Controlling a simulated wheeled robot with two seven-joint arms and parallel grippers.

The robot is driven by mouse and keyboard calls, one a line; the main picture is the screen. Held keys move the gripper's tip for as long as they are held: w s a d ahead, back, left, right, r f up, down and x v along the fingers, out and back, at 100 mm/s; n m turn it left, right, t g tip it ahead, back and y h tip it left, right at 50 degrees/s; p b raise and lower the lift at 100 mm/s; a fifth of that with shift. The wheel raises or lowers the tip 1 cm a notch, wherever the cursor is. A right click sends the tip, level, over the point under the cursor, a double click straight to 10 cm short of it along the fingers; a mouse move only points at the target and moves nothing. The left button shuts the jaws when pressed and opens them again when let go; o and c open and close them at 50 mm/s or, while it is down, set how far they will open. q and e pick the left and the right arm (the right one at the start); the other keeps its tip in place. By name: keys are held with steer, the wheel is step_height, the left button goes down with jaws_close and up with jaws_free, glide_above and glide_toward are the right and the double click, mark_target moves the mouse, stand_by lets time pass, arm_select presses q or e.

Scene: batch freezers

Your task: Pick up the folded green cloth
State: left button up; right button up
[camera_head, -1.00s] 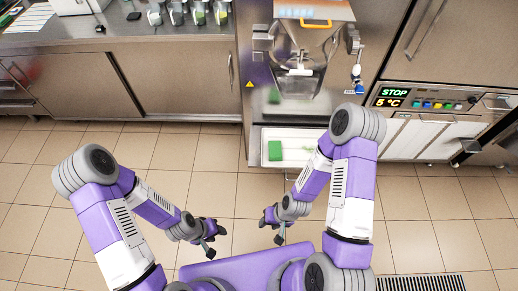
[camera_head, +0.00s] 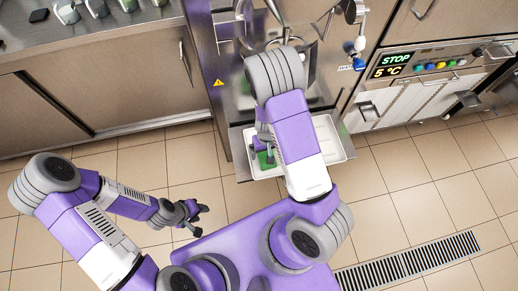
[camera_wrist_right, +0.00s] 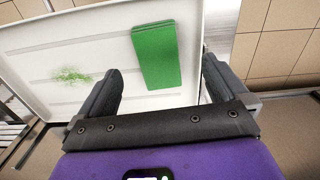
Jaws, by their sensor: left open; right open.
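The folded green cloth (camera_wrist_right: 156,55) lies flat in a white tray (camera_wrist_right: 40,42), seen in the right wrist view. In the head view a part of the cloth (camera_head: 265,160) shows beside my right gripper (camera_head: 262,143). In the right wrist view my right gripper (camera_wrist_right: 160,90) is open, its two fingers on either side of the cloth's near end, with nothing between them that I can see held. I cannot tell its height above the tray. My left gripper (camera_head: 193,215) is open and empty above the floor at the left.
Green shreds (camera_wrist_right: 72,76) lie in the tray apart from the cloth. The tray stands below the steel machine (camera_head: 228,50), with a control panel (camera_head: 430,63) to the right. A steel counter (camera_head: 110,35) is at the upper left.

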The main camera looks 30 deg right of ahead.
mark_target(266, 155)
steer(key=shift+w+d+f, duration=0.1)
steer(key=shift+w+f, duration=0.05)
steer(key=shift+w, duration=0.6)
steer(key=shift+w+f+b, duration=0.1)
steer(key=shift+f+b, duration=0.2)
steer(key=shift+b, duration=0.1)
steer(key=f+b, duration=0.1)
steer(key=f, duration=0.1)
steer(key=f+b, duration=0.1)
steer(key=f, duration=0.1)
steer(key=f+b, duration=0.1)
steer(key=f, duration=0.1)
steer(key=shift+d+f, duration=0.25)
steer(key=shift+d, duration=0.05)
steer(key=c, duration=1.1)
